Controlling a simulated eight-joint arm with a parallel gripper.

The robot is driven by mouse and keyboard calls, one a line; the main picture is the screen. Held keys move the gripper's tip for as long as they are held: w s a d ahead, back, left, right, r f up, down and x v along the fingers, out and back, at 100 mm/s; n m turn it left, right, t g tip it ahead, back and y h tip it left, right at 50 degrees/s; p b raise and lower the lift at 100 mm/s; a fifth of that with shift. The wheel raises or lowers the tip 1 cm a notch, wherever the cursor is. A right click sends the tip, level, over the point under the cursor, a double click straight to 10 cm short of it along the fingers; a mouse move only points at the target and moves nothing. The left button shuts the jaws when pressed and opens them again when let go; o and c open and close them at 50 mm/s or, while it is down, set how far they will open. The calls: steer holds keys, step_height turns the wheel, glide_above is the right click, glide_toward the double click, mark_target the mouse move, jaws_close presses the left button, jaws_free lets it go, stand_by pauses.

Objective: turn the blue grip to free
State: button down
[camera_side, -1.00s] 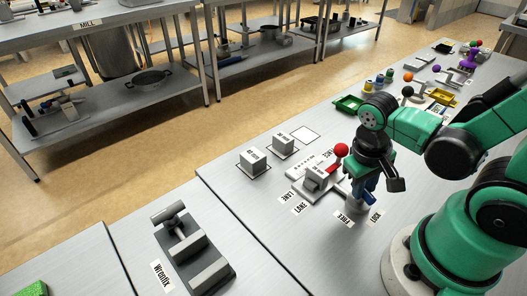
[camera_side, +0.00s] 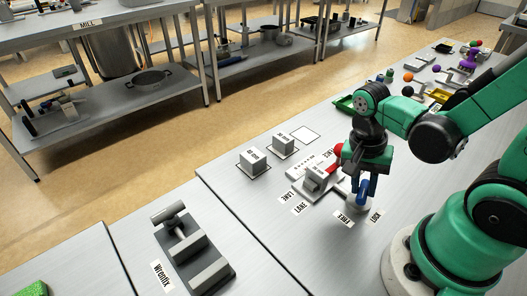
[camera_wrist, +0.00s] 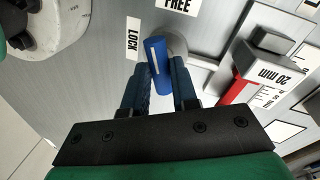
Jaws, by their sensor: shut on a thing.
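The blue grip (camera_wrist: 158,68), marked with a white line, stands on a round grey hub (camera_wrist: 174,46) in the wrist view. The LOCK label (camera_wrist: 132,40) lies just left of the grip, and the FREE label (camera_wrist: 178,5) lies above the hub. My gripper (camera_wrist: 160,78) is shut on the grip, one finger on each side. In the side view my gripper (camera_side: 365,188) reaches down over the hub, and its fingers partly hide the grip. The FREE label (camera_side: 345,219) and the LOCK label (camera_side: 375,215) lie in front of it there.
A grey block marked 20 mm (camera_wrist: 285,75) with a red bar (camera_wrist: 237,92) stands close on the right in the wrist view. In the side view two grey blocks (camera_side: 253,158) stand farther left, and a dark clamp-like fixture (camera_side: 193,250) is at the front.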

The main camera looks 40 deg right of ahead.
mark_target(353, 196)
steer(key=shift+m+y, duration=0.4)
steer(key=shift+m, duration=1.8)
steer(key=c, duration=0.7)
jaws_free()
steer(key=shift+w+r, duration=0.2)
steer(key=shift+r, duration=0.7)
steer(key=shift+w+r, duration=0.15)
steer(key=shift+r, duration=0.8)
steer(key=shift+w+r, duration=0.2)
steer(key=shift+r, duration=0.7)
